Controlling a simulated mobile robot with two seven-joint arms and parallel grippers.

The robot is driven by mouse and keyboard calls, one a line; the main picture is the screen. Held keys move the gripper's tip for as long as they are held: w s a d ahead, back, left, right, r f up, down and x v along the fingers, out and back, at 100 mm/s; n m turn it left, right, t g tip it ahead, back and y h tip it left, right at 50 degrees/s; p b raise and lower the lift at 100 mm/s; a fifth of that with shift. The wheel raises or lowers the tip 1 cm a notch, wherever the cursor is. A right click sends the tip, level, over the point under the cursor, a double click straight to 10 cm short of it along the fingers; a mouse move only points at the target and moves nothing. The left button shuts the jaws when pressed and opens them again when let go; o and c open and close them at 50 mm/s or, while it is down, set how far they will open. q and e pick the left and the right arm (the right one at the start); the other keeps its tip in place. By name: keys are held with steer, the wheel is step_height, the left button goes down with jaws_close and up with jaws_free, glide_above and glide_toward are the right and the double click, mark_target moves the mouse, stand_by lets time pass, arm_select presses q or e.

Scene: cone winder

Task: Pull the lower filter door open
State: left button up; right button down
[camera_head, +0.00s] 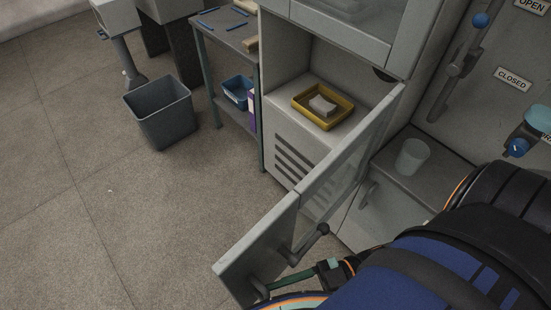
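A pale door (258,248) with a glass window stands swung out from the open cabinet compartment, reaching toward the bottom of the view. A dark handle (310,241) sits on its face toward me. An arm with a blue cover, mine, comes in from the lower right. What looks like my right gripper (300,275), dark with green parts, is low beside the door's outer end, below the handle. Its fingertips are small and partly hidden, and I cannot tell whether they touch the door. My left gripper is not in view.
Inside the compartment a yellow tray (296,106) holds a pale block (322,105). A clear cup (412,157) stands on the ledge right of the door. A grey bin (163,118) and a small table (232,40) stand at the left. The floor left of the door is free.

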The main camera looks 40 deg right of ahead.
steer(key=s, duration=0.3)
steer(key=shift+s+a+f+g, duration=0.1)
steer(key=shift+a+f+g, duration=0.05)
steer(key=shift+f+g, duration=0.15)
steer(key=c, duration=0.8)
jaws_free()
steer(key=shift+s+r, duration=0.1)
steer(key=shift+s, duration=0.3)
steer(key=c, duration=0.3)
steer(key=shift+w, duration=0.3)
steer(key=b+v, duration=0.1)
steer(key=v, duration=1.1)
steer(key=shift+s+d, duration=0.1)
steer(key=shift+d, duration=0.2)
